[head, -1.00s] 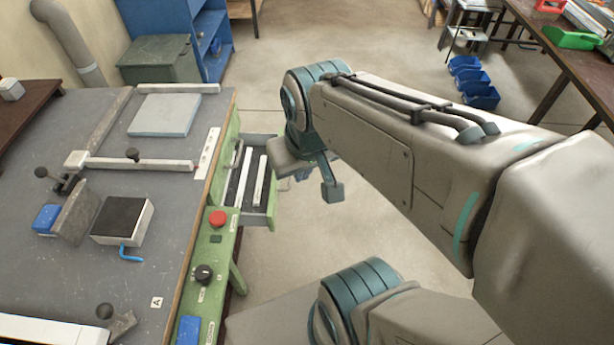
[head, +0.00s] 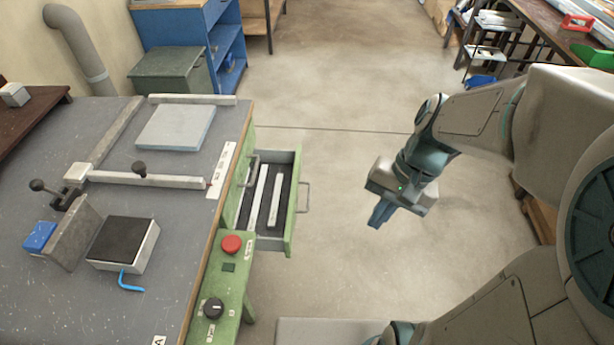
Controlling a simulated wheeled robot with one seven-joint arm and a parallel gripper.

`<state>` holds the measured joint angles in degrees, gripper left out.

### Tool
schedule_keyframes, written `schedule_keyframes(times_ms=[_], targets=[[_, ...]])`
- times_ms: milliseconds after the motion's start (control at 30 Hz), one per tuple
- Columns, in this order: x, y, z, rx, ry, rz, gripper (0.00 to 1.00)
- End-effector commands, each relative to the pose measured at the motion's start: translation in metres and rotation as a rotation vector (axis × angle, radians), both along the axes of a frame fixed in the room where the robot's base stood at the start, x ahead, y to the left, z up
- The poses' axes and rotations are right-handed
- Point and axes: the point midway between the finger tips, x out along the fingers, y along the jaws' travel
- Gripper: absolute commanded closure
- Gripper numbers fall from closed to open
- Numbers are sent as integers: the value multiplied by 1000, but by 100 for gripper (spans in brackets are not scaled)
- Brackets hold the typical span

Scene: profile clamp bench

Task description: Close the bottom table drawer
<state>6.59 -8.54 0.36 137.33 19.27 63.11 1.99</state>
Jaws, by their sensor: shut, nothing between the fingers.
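A green table drawer (head: 292,215) sticks out from the right side of the workbench (head: 160,235). It has a metal handle (head: 304,197) on its front and light bars lying on a dark liner inside. Another handle (head: 250,172) shows at the bench side, at the drawer's left edge. Whether the open drawer is the bottom one I cannot tell from this high view. My gripper (head: 379,217) is shut and empty, pointing down over the floor to the right of the drawer, apart from its handle.
A green control panel with a red button (head: 232,245) and black knob (head: 213,308) stands in front of the drawer. A blue shelf (head: 228,60) and grey-green box (head: 172,75) stand behind the bench. Floor (head: 335,160) between drawer and gripper is clear.

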Motion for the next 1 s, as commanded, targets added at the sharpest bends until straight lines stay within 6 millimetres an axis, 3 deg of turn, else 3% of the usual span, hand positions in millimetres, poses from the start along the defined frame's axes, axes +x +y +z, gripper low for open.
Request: schedule_keyframes(times_ms=[33, 400, 700, 900, 1000], targets=[[5, 3, -28, 49, 71, -49, 100], [50, 29, -139, 436, 504, -391, 100], [100, 27, -234, 771, 791, -680, 100], [125, 17, -281, 941, 905, -822, 100], [132, 13, -294, 990, 930, -863, 100]])
